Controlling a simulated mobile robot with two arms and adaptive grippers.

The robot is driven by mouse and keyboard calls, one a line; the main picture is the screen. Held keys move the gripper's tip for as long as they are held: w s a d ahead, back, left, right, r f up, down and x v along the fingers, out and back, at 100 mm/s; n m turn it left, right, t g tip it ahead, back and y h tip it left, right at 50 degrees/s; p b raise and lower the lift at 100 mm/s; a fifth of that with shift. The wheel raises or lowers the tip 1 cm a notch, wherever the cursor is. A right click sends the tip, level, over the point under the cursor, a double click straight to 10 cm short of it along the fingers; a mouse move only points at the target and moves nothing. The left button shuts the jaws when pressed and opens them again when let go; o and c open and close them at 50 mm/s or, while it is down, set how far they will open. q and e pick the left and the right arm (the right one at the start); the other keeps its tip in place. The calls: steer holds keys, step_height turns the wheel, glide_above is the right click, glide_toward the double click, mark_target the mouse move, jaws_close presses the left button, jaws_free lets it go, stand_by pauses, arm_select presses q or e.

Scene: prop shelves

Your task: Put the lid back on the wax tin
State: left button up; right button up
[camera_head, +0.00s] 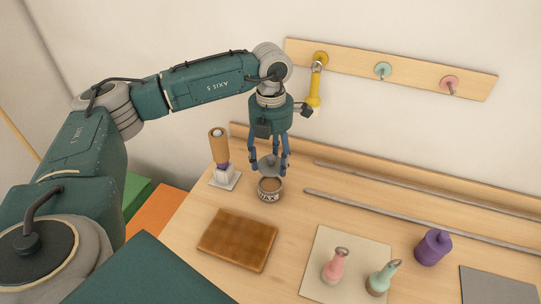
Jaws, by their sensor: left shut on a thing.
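The wax tin (269,193) stands upright and open on the wooden shelf, with tan wax showing at its top and "WAX" on its side. My left gripper (269,168) points down right above it and is shut on the grey lid (268,161). The lid hangs between the blue fingers, close over the far side of the tin's mouth. I cannot tell whether lid and tin touch. My right gripper is not in view.
A wooden-handled tool on a white base (223,180) stands just left of the tin. A brown block (238,240) lies in front.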

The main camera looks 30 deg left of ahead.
arm_select(q)
steer(key=shift+w+a+n, duration=0.1)
steer(key=shift+a+n, duration=0.05)
steer(key=shift+n, duration=0.15)
steer(key=shift+f+b, duration=0.3)
steer(key=shift+f, duration=0.1)
steer(key=shift+f+b, duration=1.8)
steer(key=shift+f, duration=1.05)
steer(key=shift+f+b, duration=0.15)
steer(key=shift+b, duration=0.2)
